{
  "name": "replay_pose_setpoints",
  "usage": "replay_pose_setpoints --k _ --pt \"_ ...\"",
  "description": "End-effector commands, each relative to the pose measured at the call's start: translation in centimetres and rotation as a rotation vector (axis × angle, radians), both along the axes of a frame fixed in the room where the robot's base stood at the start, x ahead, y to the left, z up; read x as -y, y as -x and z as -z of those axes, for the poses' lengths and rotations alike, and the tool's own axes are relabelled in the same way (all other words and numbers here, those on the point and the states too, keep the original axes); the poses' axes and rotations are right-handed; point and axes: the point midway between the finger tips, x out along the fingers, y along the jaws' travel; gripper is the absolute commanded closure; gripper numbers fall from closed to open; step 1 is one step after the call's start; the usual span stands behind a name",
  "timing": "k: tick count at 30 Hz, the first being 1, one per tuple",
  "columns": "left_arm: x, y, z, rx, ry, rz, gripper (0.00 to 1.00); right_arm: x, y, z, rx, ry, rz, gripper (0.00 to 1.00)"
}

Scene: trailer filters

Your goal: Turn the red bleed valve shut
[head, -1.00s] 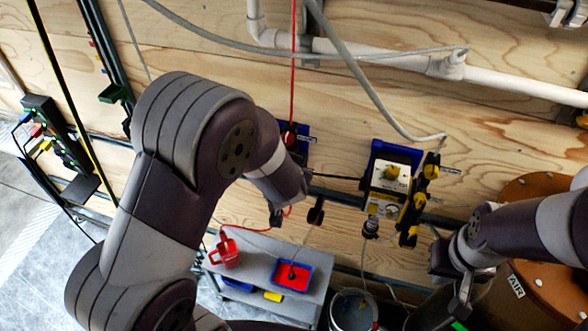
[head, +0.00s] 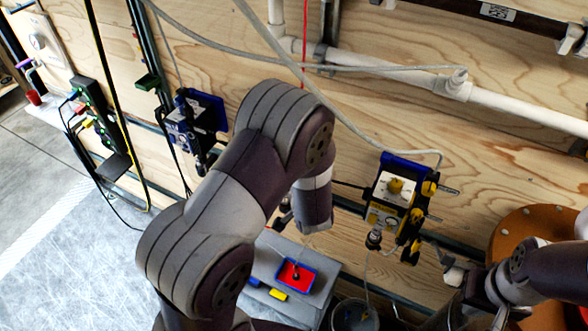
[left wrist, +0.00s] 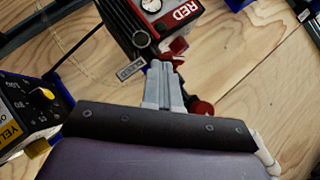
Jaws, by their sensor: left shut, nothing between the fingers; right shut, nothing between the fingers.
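In the left wrist view the red unit (left wrist: 150,22), with a RED label and a round gauge, is at the top. A red handle (left wrist: 177,46) shows just beyond the fingertips of my left gripper (left wrist: 166,66), and a round red knob (left wrist: 203,108) lies right of the fingers, partly covered. I cannot tell which is the bleed valve, or whether the fingers touch the handle. My left gripper is shut and empty. In the head view my left arm hides the red unit. My right gripper (head: 455,275) is shut and empty at the lower right.
The yellow unit (head: 392,190) is on the plywood wall, right of my left arm; it also shows in the left wrist view (left wrist: 30,110). A blue-backed unit (head: 205,112) is at the left. A grey cart (head: 318,292) with a red-lined tray (head: 296,272) stands below. Hoses cross the wall.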

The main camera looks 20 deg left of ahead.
Motion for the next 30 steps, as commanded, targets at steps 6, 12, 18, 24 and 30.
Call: replay_pose_setpoints --k 6,12,18,24,30 --pt "0.1 0.0 0.4 0.001 -0.095 0.003 1.00 0.0 0.0 -0.1 0.000 0.000 0.000 1.00" --pt "0.3 0.0 1.1 0.007 -0.243 0.003 1.00 0.0 0.0 0.3 0.000 0.000 0.000 1.00" --pt "0.4 0.0 1.9 0.012 -0.428 0.003 1.00 0.0 0.0 1.3 0.000 0.000 0.000 1.00" --pt "0.3 0.0 2.4 0.018 -0.587 0.001 1.00 0.0 0.0 2.1 0.000 0.000 0.000 1.00" --pt "0.2 0.0 2.7 0.023 -0.684 0.000 1.00 0.0 0.0 2.6 0.000 0.000 0.000 1.00"
